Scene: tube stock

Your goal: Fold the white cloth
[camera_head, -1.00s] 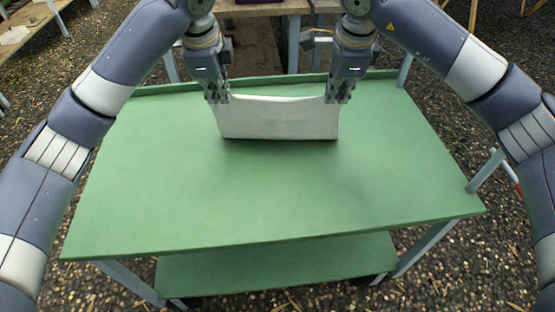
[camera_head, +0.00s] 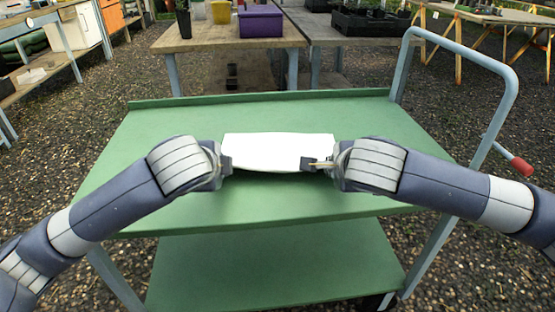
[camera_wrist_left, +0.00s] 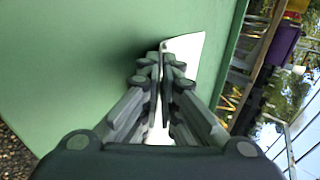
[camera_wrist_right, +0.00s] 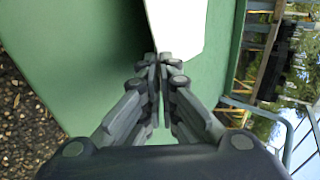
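The white cloth (camera_head: 278,150) is stretched between my two grippers above the green cart top (camera_head: 250,205). Its near edge sags a little in the middle. My left gripper (camera_head: 226,166) is shut on the cloth's left near corner; in the left wrist view the cloth (camera_wrist_left: 186,52) runs out from between the fingers (camera_wrist_left: 164,56). My right gripper (camera_head: 322,165) is shut at the right near corner; in the right wrist view the cloth (camera_wrist_right: 177,25) meets the closed fingertips (camera_wrist_right: 161,62). Whether the far edge touches the cart top I cannot tell.
The cart has a raised back lip, a lower shelf (camera_head: 270,270) and a handle (camera_head: 505,80) at the right. Behind stands a wooden table (camera_head: 215,38) with a purple box (camera_head: 261,22). The cart top around the cloth is clear.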

